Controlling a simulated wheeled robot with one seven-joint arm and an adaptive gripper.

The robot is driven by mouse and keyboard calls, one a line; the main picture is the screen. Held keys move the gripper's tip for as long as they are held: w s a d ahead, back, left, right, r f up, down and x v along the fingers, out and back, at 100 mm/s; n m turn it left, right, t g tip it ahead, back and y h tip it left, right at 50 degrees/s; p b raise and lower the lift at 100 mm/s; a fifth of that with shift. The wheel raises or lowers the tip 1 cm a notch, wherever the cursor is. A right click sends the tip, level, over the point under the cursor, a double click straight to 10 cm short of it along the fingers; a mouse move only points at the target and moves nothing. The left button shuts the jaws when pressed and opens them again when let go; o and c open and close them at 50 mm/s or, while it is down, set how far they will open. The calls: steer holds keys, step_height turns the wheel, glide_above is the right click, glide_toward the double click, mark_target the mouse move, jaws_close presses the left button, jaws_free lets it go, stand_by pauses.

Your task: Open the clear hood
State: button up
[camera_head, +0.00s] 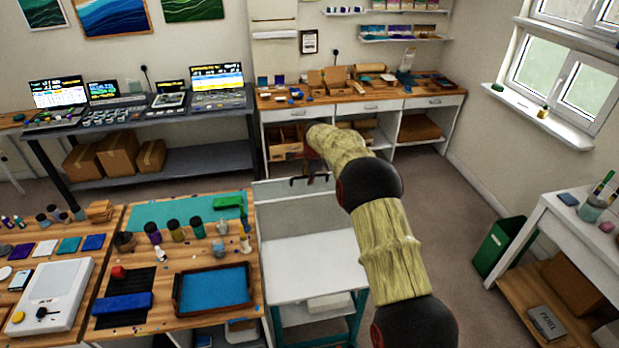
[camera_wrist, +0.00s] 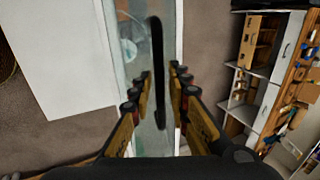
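The clear hood (camera_head: 290,208) is a see-through panel at the back of a white-topped stand (camera_head: 312,268) in the head view. In the wrist view, the clear panel (camera_wrist: 139,45) runs as a pale strip down the middle, with a long black handle (camera_wrist: 157,70) along it. My gripper (camera_wrist: 160,82) is open, one row of fingertips on each side of the handle, with visible gaps. In the head view, my gripper (camera_head: 309,178) is at the panel's upper edge, partly hidden by my arm. Whether the fingers touch the panel is unclear.
A wooden bench (camera_head: 165,315) with bottles and a blue-lined tray (camera_head: 213,288) stands left of the stand. A cabinet bench (camera_head: 360,95) is behind my gripper. A green bin (camera_head: 497,247) and white table (camera_head: 575,225) are at the right. Floor is free between.

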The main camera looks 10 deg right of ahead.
steer(key=shift+o, duration=0.5)
steer(key=v, duration=1.2)
